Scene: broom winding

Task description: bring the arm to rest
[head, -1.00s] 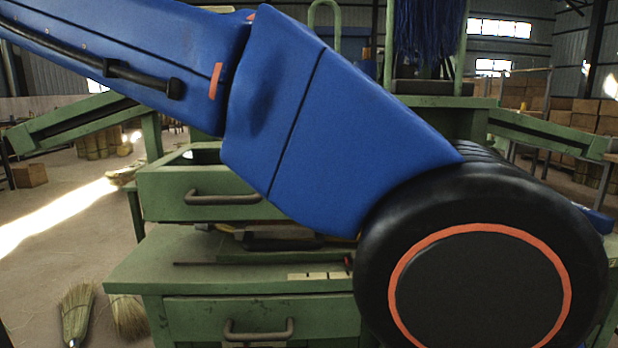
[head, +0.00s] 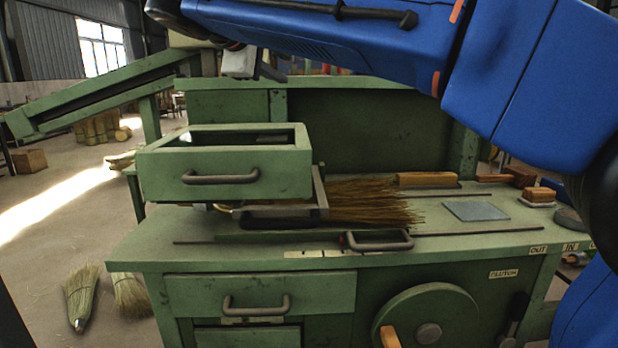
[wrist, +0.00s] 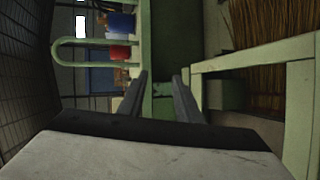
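My blue arm (head: 330,35) reaches across the top of the head view from the right. My gripper (head: 268,70) is at its left end, above the back of the green machine (head: 380,130). It also shows in the wrist view (wrist: 162,82), where its two dark fingers stand apart with nothing between them. The gripper looks open and empty. The fingertips are small and partly dark in the head view.
A green drawer (head: 225,165) juts out above the bench top (head: 150,240). A bristle bundle (head: 370,202) lies right of it. A handwheel (head: 430,325) is at the lower right. Brooms (head: 82,297) lie on the floor at left. A green rail (wrist: 250,57) shows in the wrist view.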

